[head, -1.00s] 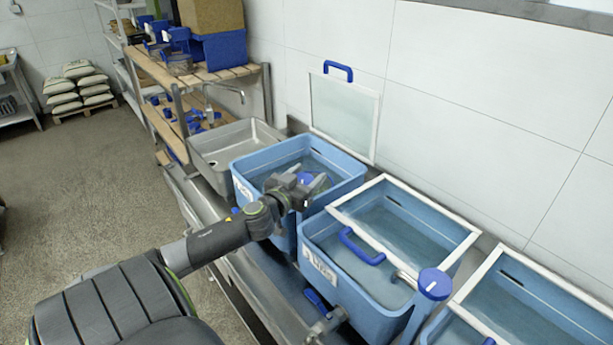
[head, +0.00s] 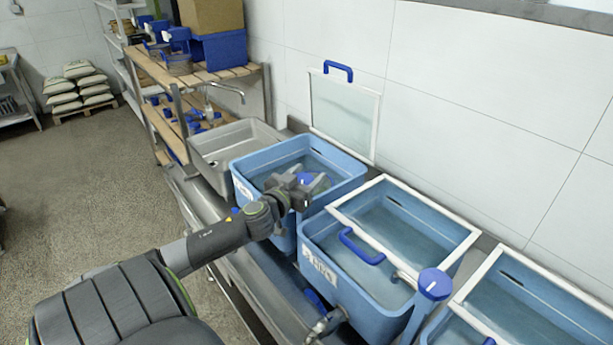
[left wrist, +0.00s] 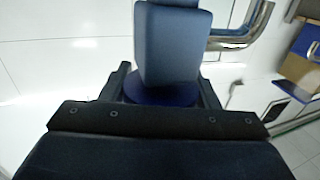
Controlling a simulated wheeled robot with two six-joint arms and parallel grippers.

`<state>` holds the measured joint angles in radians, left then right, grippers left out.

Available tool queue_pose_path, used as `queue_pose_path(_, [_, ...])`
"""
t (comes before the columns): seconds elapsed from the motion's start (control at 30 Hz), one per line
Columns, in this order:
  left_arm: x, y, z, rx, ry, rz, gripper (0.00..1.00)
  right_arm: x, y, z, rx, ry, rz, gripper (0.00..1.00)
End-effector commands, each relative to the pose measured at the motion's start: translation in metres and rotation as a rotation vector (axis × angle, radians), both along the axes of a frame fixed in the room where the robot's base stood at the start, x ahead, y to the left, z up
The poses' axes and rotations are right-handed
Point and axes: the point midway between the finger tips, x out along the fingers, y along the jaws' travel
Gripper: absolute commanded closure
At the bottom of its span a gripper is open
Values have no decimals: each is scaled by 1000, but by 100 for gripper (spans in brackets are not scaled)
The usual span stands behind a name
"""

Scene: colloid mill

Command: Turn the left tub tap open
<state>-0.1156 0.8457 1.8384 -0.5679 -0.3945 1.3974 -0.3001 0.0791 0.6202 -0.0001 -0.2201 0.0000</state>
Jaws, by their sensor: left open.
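The left tub (head: 240,186) is a light blue open bin with liquid in it, at the middle of the head view. Its blue tap knob (head: 309,179) is partly hidden by my left gripper (head: 310,187), at the tub's near right corner. In the left wrist view a blue upright handle (left wrist: 172,45) with a dark blue round base (left wrist: 160,94) stands between the two fingers of my left gripper (left wrist: 161,88). The fingers are open, one on each side. I cannot tell whether either touches it. My right gripper is not in view.
A middle tub (head: 352,300) with a blue-handled lid (head: 362,247) and its own blue tap knob (head: 434,284) stands close on the right. A steel sink (head: 235,140) is behind on the left. A lid (head: 343,115) leans on the wall.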

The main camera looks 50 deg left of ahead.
Motion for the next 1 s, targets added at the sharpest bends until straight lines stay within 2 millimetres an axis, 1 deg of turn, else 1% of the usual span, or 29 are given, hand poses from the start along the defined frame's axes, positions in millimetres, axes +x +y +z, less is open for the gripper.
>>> queue_pose_path(0.03, [0, 0, 0, 0, 0, 0, 40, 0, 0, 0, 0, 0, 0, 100])
queue_pose_path(0.17, [0, 0, 0, 0, 0, 0, 24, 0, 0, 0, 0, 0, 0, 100])
queue_pose_path(0.43, [0, 0, 0, 0, 0, 0, 23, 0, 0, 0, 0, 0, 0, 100])
queue_pose_path(0.57, [-6, -1, -2, 2, 3, 1, 23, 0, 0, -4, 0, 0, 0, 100])
queue_pose_path(0.67, [-17, -3, -3, 5, 3, -1, 23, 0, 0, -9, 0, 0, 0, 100])
queue_pose_path(0.77, [-33, -8, -4, 4, 4, -3, 23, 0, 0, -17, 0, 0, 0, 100])
queue_pose_path(1.0, [-74, -16, -3, 6, 6, -1, 23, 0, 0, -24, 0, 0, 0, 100])
